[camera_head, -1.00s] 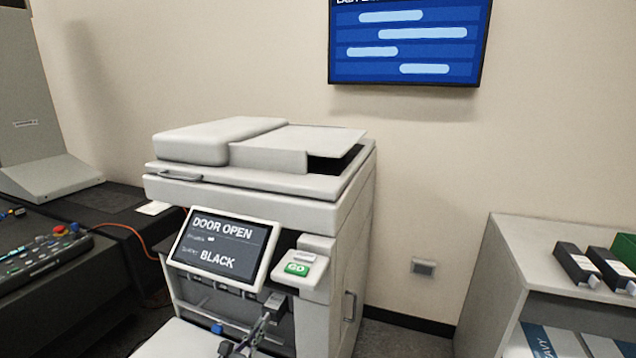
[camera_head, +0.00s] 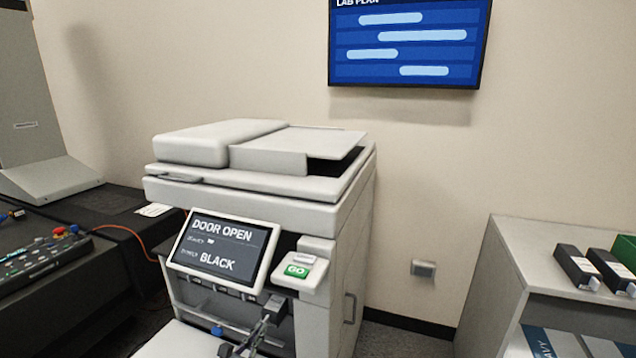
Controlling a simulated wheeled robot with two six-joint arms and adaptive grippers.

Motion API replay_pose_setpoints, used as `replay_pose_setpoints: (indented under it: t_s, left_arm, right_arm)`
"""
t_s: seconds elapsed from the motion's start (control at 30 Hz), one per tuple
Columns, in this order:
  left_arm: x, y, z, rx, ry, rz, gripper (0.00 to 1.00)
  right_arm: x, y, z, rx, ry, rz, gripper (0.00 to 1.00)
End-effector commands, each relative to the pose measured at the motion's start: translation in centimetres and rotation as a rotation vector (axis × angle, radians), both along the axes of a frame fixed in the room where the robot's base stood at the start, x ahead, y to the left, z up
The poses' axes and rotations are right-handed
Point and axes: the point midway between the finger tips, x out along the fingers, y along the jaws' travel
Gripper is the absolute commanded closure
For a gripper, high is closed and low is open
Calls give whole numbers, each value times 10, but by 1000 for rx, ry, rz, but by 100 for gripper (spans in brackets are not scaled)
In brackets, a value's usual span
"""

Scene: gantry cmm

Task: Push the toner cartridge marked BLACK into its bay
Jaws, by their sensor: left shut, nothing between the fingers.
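The printer (camera_head: 250,210) stands with its front open. Its screen (camera_head: 218,246) reads DOOR OPEN and BLACK. Below the screen is a row of cartridge ends (camera_head: 222,290) in the dark opening. At the row's right end a dark grey block (camera_head: 276,302) sticks out further than the others; it looks like a cartridge, but I cannot read a mark on it. My left gripper (camera_head: 267,318) is shut and empty, just below and in front of this block. I cannot tell whether they touch. My right gripper is not in view.
A green GO button (camera_head: 297,271) sits right of the screen. A pale open door or panel (camera_head: 180,340) lies low in front. A shelf (camera_head: 510,260) with dark boxes (camera_head: 577,266) stands at the right. A black bench with a control panel (camera_head: 45,262) is at the left.

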Motion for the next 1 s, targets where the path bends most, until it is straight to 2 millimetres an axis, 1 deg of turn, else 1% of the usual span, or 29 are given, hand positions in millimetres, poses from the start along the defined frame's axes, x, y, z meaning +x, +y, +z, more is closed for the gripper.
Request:
replay_pose_setpoints:
  t_s: [0.1, 1.0]
  left_arm:
    - [1, 0, 0, 0, 0, 0, 100]
    - [30, -11, -1, 1, 0, 0, 100]
  right_arm:
    - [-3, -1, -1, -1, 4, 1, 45]
    - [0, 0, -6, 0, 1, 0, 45]
